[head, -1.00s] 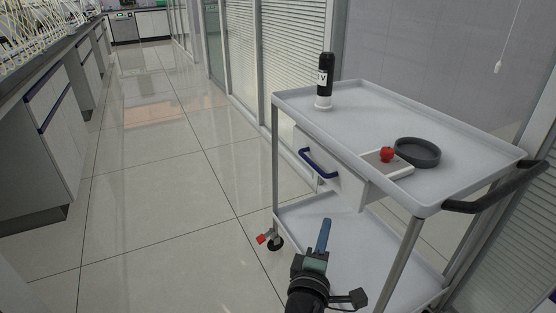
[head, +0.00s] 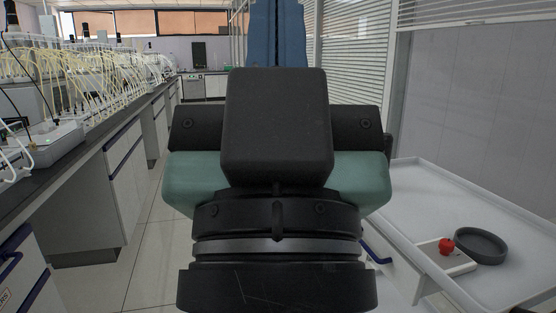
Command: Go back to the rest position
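My gripper (head: 277,35) is raised close in front of the head camera and fills the middle of the view. Its black and green body (head: 277,130) is large, and its blue fingers point up toward the top edge. The fingers stand together with no gap visible and nothing seen between them; their tips are at or beyond the frame edge.
A white cart (head: 480,200) stands at the right, with a red knob-like object (head: 446,245) and a dark round dish (head: 481,245) on it. A lab bench (head: 125,125) with tubing and bottles runs along the left. Floor (head: 145,235) shows between them.

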